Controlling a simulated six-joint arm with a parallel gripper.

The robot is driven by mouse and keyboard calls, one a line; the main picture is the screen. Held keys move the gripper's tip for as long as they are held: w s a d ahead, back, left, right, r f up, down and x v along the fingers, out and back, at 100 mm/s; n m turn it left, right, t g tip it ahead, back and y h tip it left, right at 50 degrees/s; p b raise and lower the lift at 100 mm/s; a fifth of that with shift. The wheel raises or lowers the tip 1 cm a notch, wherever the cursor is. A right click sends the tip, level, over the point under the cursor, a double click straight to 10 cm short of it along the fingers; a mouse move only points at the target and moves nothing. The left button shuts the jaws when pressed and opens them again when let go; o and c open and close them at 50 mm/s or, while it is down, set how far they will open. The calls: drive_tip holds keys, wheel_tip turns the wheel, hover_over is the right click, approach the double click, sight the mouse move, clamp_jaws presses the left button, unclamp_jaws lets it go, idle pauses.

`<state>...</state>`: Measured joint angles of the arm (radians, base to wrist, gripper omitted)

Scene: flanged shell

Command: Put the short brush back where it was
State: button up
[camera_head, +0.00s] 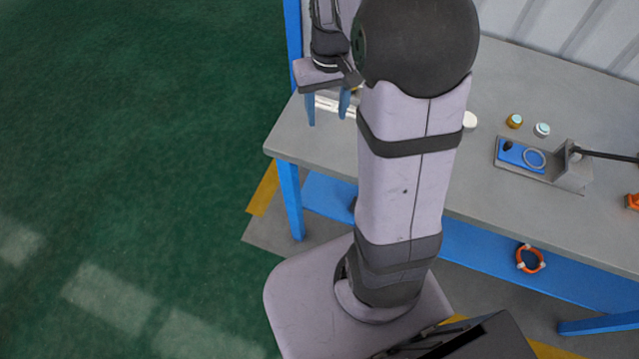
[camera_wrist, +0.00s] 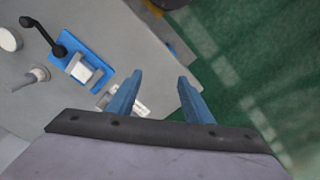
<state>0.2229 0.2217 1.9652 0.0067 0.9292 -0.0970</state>
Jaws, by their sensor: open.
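My gripper (camera_head: 327,107) is over the left end of the grey workbench, with its two blue fingers apart. In the wrist view my gripper (camera_wrist: 159,79) is open, with nothing between its fingertips. A pale, light-coloured object (camera_wrist: 140,109) lies on the bench below the fingers, partly hidden behind the left one. I cannot tell whether it is the short brush. No brush shows clearly in either view, and my arm hides part of the bench in the head view.
The workbench (camera_head: 480,185) has a tray (camera_head: 520,168) with a blue insert and ring at right. Two small jars (camera_head: 542,129) stand behind it. In the wrist view, a blue plate (camera_wrist: 72,50) carries a white block beside a black-handled part. Green floor lies beyond the bench edge.

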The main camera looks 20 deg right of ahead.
drive_tip(key=s+a+f, duration=0.2)
drive_tip(key=s+a, duration=0.2)
drive_tip(key=s, duration=0.3)
drive_tip(key=s+a+f+n, duration=0.1)
drive_tip(key=s+a+f, duration=0.1)
drive_tip(key=s+a, duration=0.2)
drive_tip(key=s, duration=0.3)
drive_tip(key=shift+s, duration=0.25)
drive_tip(key=shift+f, duration=0.2)
wheel_tip(320, 180, down, 39)
drive_tip(key=b, duration=3.9)
drive_tip(key=shift+r, duration=0.15)
